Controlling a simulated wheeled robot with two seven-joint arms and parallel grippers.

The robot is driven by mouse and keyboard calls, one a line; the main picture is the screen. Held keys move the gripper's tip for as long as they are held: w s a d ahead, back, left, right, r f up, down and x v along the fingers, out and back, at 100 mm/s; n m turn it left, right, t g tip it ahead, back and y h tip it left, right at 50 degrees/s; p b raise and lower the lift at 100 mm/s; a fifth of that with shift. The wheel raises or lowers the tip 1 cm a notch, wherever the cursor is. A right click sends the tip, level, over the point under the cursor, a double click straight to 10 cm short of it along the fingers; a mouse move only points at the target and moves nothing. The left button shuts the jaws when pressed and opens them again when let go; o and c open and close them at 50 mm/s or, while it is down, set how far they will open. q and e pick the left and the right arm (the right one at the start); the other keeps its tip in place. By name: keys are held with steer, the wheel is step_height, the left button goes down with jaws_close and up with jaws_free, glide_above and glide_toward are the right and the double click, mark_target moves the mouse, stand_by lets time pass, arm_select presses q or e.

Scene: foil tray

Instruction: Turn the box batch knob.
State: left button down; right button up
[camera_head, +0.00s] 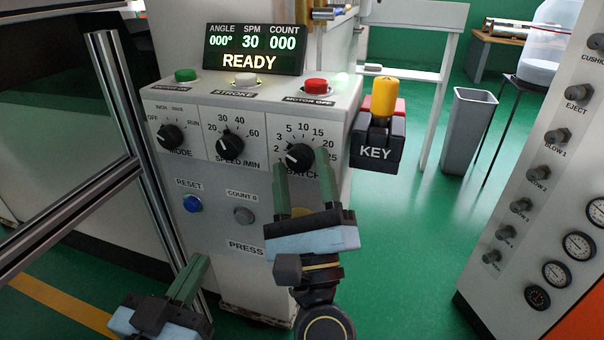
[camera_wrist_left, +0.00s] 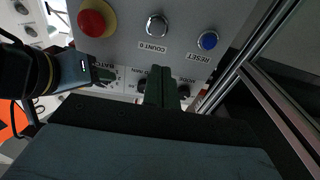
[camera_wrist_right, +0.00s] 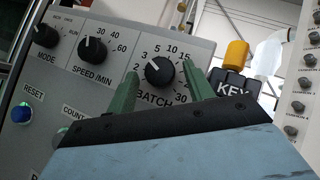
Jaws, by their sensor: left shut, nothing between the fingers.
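The batch knob (camera_head: 299,156) is a black round knob with a white pointer on the grey control panel (camera_head: 262,215). In the right wrist view the batch knob (camera_wrist_right: 159,71) lies between and beyond the green fingertips. My right gripper (camera_head: 302,165) is open, one finger on each side of the knob's lower part; contact cannot be told. My left gripper (camera_head: 197,268) is shut and empty, low at the left before the panel; it also shows in the left wrist view (camera_wrist_left: 160,75).
The speed knob (camera_head: 231,145) and mode knob (camera_head: 170,137) sit left of the batch knob. A KEY block (camera_head: 377,143) with a yellow top juts out at right. Reset (camera_head: 193,204) and count buttons (camera_head: 244,215) are below. A metal frame stands at left.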

steer(key=shift+o, duration=0.2)
steer(key=shift+f, duration=0.1)
steer(key=shift+s+f, duration=0.25)
steer(key=shift+s, duration=0.05)
arm_select(q)
step_height(320, 180, up, 2)
steer(key=shift+s+d+t+h, duration=0.1)
steer(key=shift+t+h, duration=0.2)
steer(key=shift+t, duration=0.3)
arm_select(e)
steer(key=v, duration=1.2)
steer(key=shift+s, duration=0.25)
steer(key=shift+f, duration=0.1)
